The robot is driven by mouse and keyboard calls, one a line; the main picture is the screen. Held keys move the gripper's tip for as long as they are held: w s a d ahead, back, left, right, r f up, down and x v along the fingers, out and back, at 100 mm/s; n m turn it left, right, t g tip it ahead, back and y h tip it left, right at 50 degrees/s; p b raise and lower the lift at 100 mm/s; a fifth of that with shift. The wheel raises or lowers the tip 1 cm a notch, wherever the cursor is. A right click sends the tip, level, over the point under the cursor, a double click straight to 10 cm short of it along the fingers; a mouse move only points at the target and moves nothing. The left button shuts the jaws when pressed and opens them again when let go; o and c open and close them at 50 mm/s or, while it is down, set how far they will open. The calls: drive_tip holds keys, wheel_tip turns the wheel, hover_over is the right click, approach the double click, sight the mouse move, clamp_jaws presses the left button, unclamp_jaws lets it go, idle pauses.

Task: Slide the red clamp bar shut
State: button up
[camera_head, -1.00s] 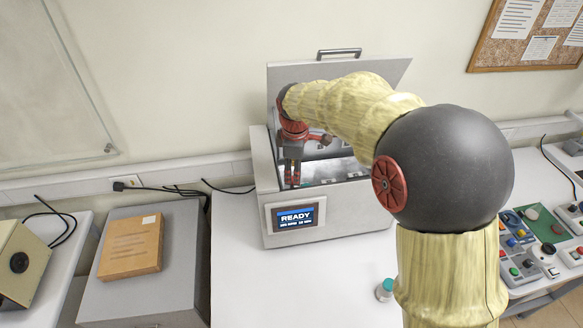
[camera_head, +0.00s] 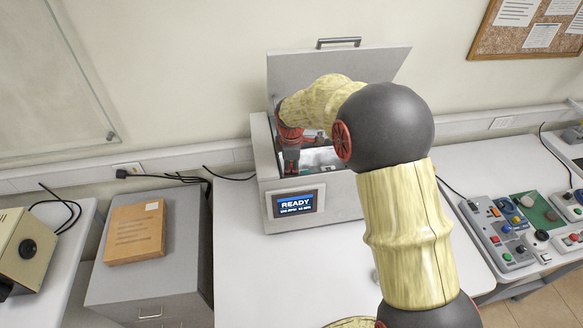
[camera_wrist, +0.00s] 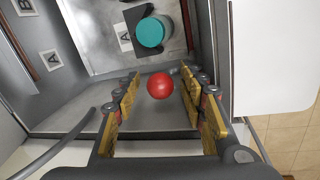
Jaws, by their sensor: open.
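The red clamp bar shows only as a round red knob (camera_wrist: 160,86) in the wrist view; the rest of the bar cannot be made out. My gripper (camera_wrist: 160,80) is open, with one yellow-padded finger on each side of the knob; contact cannot be told. In the head view my gripper (camera_head: 291,166) reaches down into the open grey tester (camera_head: 346,203), and its tips are partly hidden by the front wall. A teal round cap (camera_wrist: 151,32) stands beyond the knob, beside a label marked A.
The tester's lid (camera_head: 345,70) stands raised behind my arm. Its display (camera_head: 296,204) reads READY. Grey inner walls flank my gripper closely. A brown package (camera_head: 135,232) lies on a cabinet at left, and control boxes (camera_head: 497,235) stand at right.

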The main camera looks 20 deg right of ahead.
drive_tip(key=c, duration=0.3)
drive_tip(key=c, duration=0.8)
idle(0.3)
